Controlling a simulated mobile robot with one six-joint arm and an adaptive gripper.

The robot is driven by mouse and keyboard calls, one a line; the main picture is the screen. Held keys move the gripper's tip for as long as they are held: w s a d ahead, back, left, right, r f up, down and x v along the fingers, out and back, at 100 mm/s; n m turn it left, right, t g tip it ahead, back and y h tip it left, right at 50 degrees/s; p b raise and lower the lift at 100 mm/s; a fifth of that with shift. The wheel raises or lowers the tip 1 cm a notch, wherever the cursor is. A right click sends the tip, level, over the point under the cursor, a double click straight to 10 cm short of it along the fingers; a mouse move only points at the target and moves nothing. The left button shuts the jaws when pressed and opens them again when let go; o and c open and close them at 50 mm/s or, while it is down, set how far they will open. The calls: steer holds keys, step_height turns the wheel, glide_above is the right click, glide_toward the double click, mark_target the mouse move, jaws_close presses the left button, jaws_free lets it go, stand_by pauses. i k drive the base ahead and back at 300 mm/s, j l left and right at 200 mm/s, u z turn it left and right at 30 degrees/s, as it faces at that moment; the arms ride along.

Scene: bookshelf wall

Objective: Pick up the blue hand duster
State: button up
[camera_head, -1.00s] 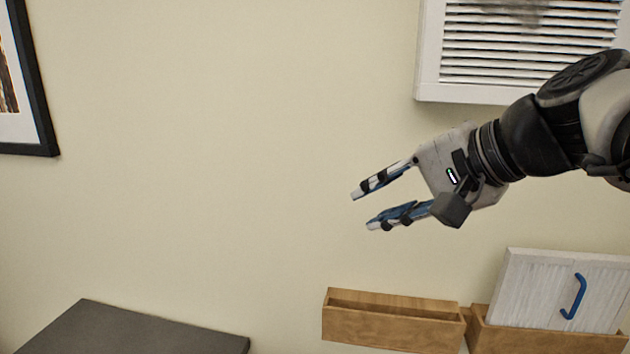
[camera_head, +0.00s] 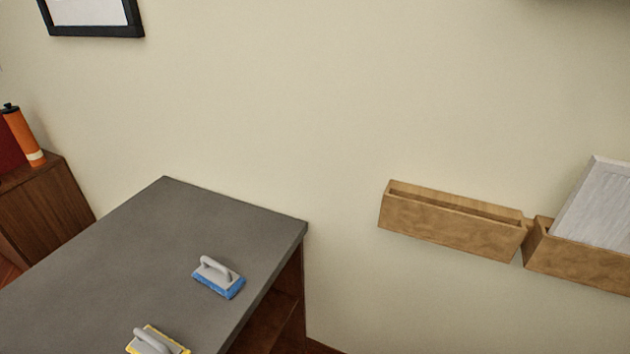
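The blue hand duster (camera_head: 219,279) has a grey handle on top and a blue base. It lies on the dark grey top of a cabinet (camera_head: 150,240), near its right edge, handle up. A similar yellow hand duster (camera_head: 156,341) lies nearer to me on the same top, partly cut off by the bottom edge of the picture. My gripper and arm are out of the picture now.
A wooden wall box (camera_head: 450,230) hangs right of the cabinet; a second box (camera_head: 575,262) holds a white panel (camera_head: 600,205). An orange bottle (camera_head: 22,135) stands on a brown cabinet (camera_head: 40,210) at left. A framed picture (camera_head: 92,31) hangs above. The grey top is mostly clear.

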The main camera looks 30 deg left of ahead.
mark_target(215, 277)
steer(key=u, duration=1.95)
steer(key=z, duration=1.35)
steer(key=u, duration=1.35)
steer(key=i+l+u, duration=0.25)
steer(key=i, duration=0.3)
steer(key=i+l+u, duration=0.25)
steer(key=i+l, duration=0.25)
